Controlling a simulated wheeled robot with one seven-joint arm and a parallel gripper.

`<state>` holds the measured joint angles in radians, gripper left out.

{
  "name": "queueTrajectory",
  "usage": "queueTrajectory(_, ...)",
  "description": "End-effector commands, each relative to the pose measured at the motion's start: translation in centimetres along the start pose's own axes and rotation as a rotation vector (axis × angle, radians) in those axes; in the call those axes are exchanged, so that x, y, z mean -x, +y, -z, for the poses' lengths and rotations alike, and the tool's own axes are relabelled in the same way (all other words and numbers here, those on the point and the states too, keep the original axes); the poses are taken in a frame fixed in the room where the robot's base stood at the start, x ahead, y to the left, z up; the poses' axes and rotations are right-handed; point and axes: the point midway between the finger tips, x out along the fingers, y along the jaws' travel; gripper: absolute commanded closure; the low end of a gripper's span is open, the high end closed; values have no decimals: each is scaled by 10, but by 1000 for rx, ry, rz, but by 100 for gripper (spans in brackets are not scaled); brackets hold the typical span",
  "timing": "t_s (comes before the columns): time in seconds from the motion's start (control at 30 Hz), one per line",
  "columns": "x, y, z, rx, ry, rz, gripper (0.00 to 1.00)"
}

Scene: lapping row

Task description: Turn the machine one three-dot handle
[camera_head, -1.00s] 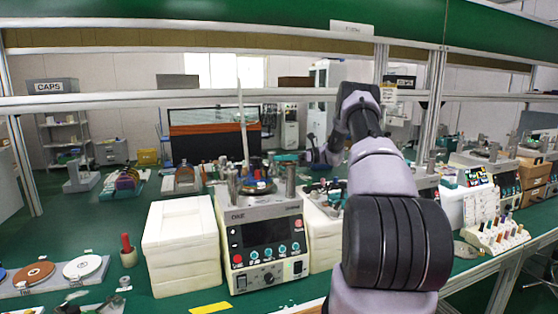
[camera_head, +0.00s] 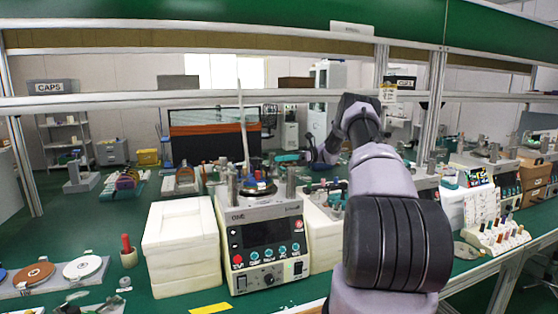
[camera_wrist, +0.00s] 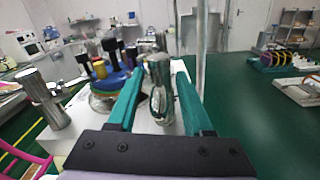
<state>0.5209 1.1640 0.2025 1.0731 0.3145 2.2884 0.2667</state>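Machine one (camera_head: 262,222), a white box marked ONE, stands on the green bench in the head view, with a dark screen and several knobs on its front. A blue round plate (camera_wrist: 112,82) with black knobs sits on its top. One metal post (camera_wrist: 45,102) stands left of the plate in the wrist view; another shiny metal post (camera_wrist: 160,88) stands between my gripper's fingers. My gripper (camera_wrist: 158,86) is open, its teal fingers on either side of that post, with small gaps showing. In the head view my gripper (camera_head: 290,157) is behind the machine's top. I cannot make out any dot marks.
White block stacks (camera_head: 182,250) stand close on both sides of the machine. A red-topped peg (camera_head: 127,250) and a tray with discs (camera_head: 83,267) are at left. A metal frame upright (camera_wrist: 200,55) stands beyond my gripper.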

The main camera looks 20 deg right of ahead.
Motion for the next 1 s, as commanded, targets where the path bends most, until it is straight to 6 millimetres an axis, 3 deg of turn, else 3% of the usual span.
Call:
queueTrajectory(0.27,0,1,-7,3,0,0,49)
queueTrajectory(0.7,0,16,-82,3,1,1,49)
queueTrajectory(1.0,0,20,-98,0,-1,0,49)
